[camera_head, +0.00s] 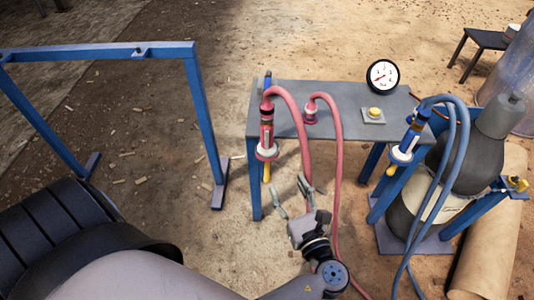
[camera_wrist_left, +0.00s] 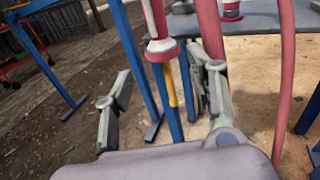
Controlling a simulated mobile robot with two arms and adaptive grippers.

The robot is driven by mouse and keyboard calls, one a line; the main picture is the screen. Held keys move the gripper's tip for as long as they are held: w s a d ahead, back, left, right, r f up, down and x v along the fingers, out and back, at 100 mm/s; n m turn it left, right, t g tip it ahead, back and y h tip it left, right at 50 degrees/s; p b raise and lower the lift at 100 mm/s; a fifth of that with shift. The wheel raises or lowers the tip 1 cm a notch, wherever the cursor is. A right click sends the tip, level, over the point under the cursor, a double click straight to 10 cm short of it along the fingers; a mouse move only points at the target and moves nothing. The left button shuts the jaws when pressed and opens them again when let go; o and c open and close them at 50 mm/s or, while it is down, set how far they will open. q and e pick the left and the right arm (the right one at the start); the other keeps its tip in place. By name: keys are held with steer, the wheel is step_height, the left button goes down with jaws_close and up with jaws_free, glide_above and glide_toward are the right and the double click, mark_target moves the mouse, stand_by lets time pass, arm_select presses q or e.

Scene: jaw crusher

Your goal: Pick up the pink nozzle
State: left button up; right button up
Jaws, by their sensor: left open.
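The pink nozzle (camera_head: 267,130) hangs upright at the front left edge of the grey table, with a white collar and a yellow tip pointing down. A pink hose loops from its top. In the left wrist view the lower part of the nozzle (camera_wrist_left: 158,25) shows at the top; its upper part is out of frame. My left gripper (camera_head: 292,198) is open and empty, below and slightly right of the nozzle in the head view. In the left wrist view my left gripper (camera_wrist_left: 163,95) has its fingers spread, with the yellow tip seen between and beyond them. My right gripper is not seen.
The grey table (camera_head: 340,95) carries a gauge (camera_head: 382,76), a yellow button (camera_head: 374,113) and a pink hose fitting (camera_head: 311,112). A blue nozzle (camera_head: 411,135) with blue hoses hangs at right. Pink hoses run close to my left gripper. A blue frame (camera_head: 203,120) stands left.

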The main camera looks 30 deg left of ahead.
mark_target(269, 141)
arm_select(q)
steer(key=shift+y, duration=0.4)
steer(key=x, duration=0.4)
steer(key=r+b+x, duration=0.1)
steer(key=x, duration=0.6)
steer(key=shift+a+r+b, duration=0.15)
steer(key=shift+a+b, duration=0.15)
steer(key=shift+a, duration=0.15)
steer(key=x, duration=0.3)
steer(key=b+x, duration=0.1)
steer(key=shift+w+r, duration=0.3)
steer(key=shift+w, duration=0.2)
steer(key=shift+w+a+r, duration=0.1)
steer(key=shift+w+a, duration=0.15)
steer(key=shift+a, duration=0.1)
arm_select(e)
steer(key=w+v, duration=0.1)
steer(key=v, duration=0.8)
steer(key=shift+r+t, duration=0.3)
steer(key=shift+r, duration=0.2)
arm_select(q)
steer(key=shift+c, duration=0.6)
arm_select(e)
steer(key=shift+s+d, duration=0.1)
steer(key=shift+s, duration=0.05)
arm_select(q)
jaws_close()
